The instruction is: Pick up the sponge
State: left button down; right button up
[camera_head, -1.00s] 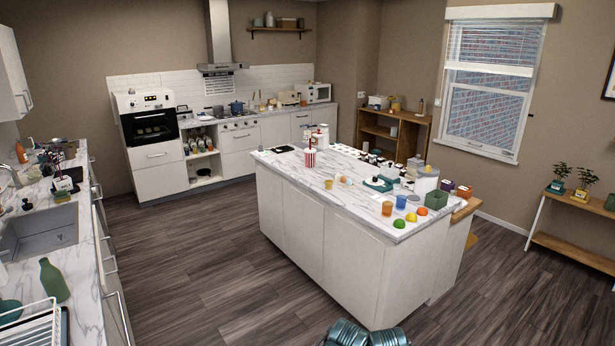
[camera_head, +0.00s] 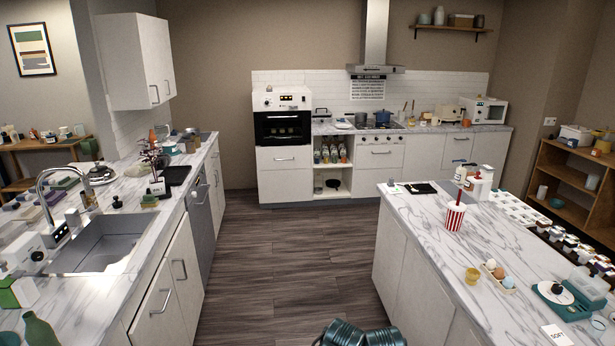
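I cannot make out the sponge for certain. Neither of my grippers is in view. Only dark teal ribbed parts, which look like mine, show at the bottom middle.
The marble island (camera_head: 445,235) stands at the right, with a striped cup (camera_head: 454,216) on it. A green bottle (camera_head: 38,330) is at the lower left. The wooden floor (camera_head: 280,260) between counter and island is clear up to the oven (camera_head: 283,128).

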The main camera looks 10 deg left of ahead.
aim_at(149, 201)
jog(key=i+j+u, duration=0.15)
jog(key=i+u, duration=0.15)
jog(key=i, duration=0.65)
jog(key=i+u, duration=0.3)
jog(key=i, duration=0.6)
jog(key=i+z, duration=0.35)
jog(key=i, duration=0.4)
jog(key=i+j+z, duration=0.15)
jog(key=i+z, duration=0.2)
jog(key=i, duration=0.4)
jog(key=i+u, duration=0.15)
jog(key=u, duration=3.45)
